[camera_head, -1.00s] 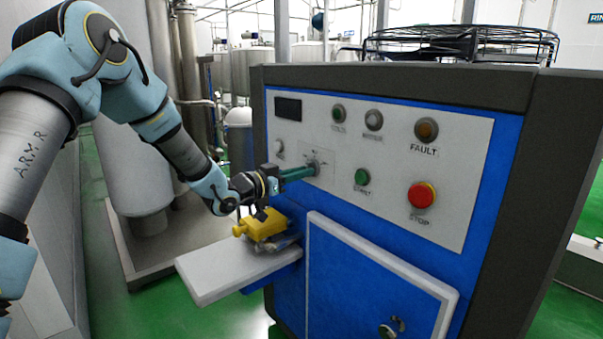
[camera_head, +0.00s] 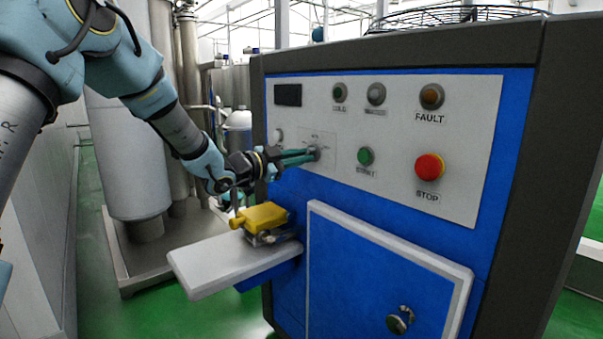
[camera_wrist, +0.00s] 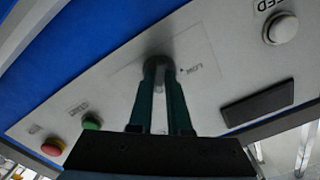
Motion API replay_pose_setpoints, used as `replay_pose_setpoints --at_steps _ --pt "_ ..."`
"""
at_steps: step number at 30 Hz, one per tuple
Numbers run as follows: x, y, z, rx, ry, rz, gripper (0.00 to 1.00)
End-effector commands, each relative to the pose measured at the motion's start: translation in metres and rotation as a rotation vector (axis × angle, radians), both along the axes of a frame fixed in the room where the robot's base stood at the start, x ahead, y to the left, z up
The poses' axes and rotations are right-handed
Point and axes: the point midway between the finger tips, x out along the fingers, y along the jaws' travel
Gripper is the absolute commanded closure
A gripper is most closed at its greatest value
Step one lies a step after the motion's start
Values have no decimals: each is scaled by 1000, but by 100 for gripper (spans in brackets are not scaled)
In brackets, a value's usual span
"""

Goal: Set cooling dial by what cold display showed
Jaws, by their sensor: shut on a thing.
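The cooling dial (camera_head: 314,153) is a small grey knob on the white control panel, left of the green start button. My gripper (camera_head: 308,155) reaches it from the left, with its teal fingers shut on the dial. In the wrist view the dial (camera_wrist: 158,64) sits between the two fingertips, and its pointer is mostly hidden. A label that seems to read "LOW" shows beside it there. The dark display (camera_head: 288,95) at the panel's upper left looks blank. In the wrist view the display (camera_wrist: 257,102) is dark too.
Green start button (camera_head: 365,156), red stop button (camera_head: 430,167) and amber fault lamp (camera_head: 431,96) sit right of the dial. Below my gripper, a white shelf (camera_head: 205,268) juts out with a yellow object (camera_head: 262,216) on it. A blue door (camera_head: 365,275) has a round knob.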

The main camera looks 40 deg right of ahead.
Motion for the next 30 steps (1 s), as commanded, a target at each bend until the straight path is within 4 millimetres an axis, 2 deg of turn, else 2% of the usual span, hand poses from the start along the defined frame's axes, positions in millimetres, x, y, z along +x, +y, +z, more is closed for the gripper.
replay_pose_setpoints --at_steps 1,15,30 --pt "0 0 -7 -2 -43 -1 100" --pt "0 0 -4 -19 -358 0 100" --pt "0 0 -1 -22 -437 -1 100"
